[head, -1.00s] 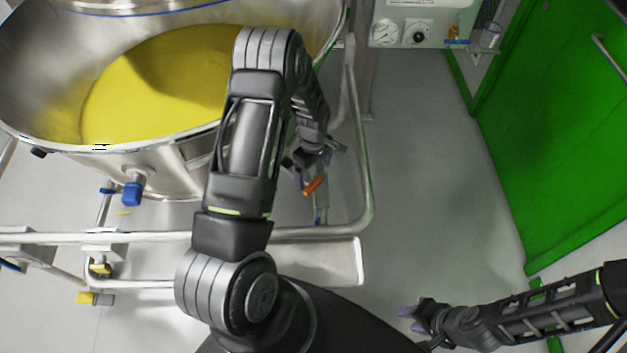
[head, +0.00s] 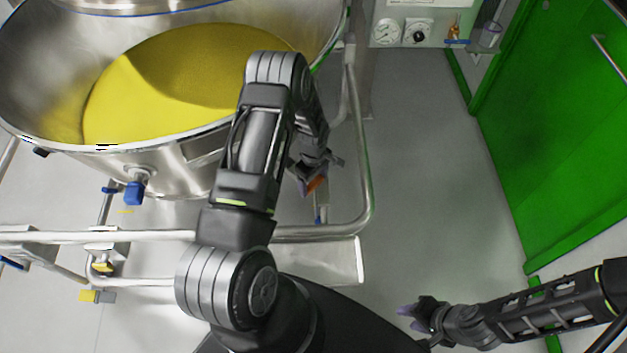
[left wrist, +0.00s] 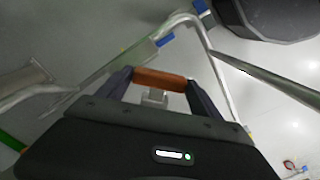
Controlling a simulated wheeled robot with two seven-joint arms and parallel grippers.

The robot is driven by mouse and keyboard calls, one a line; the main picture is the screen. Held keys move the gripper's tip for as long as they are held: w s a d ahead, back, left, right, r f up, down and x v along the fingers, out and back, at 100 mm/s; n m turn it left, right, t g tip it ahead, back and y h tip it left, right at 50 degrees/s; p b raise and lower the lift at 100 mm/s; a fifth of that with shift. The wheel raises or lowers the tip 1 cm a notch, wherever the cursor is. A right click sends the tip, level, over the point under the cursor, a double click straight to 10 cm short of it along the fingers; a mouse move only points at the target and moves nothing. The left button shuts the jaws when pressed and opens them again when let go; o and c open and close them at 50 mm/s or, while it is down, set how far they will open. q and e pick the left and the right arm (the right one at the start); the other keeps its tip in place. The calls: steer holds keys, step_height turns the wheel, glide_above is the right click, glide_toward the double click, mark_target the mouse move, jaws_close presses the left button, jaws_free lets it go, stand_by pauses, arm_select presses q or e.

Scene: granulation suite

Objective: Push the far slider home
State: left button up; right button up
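The slider's handle seems to be an orange bar (head: 318,184) beside the vessel frame, below the bowl's right side; I cannot be sure it is the far one. In the left wrist view the orange bar (left wrist: 160,79) lies crosswise between the fingertips of my left gripper (left wrist: 160,84), its ends close against both fingers, with a small grey block behind it. Whether the fingers press on it is not clear. In the head view my left gripper (head: 314,175) partly covers the bar. My right gripper (head: 408,318) is empty at the lower right, its opening unclear.
A steel bowl of yellow powder (head: 150,95) fills the upper left. Its tubular frame (head: 364,170) curves past my left gripper. A blue-capped fitting (head: 133,193) juts from the bowl. A gauge panel (head: 400,30) and green door (head: 560,130) stand right; floor between is clear.

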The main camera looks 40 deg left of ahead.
arm_select(q)
jaws_close()
steer(key=a+b, duration=0.2)
steer(key=a, duration=0.1)
steer(key=a+b, duration=0.1)
steer(key=shift+w+a+f, duration=0.2)
steer(key=shift+w+f, duration=0.05)
steer(key=shift+w, duration=0.1)
steer(key=shift+a+r, duration=0.3)
steer(key=o, duration=0.5)
jaws_free()
steer(key=shift+d, duration=0.15)
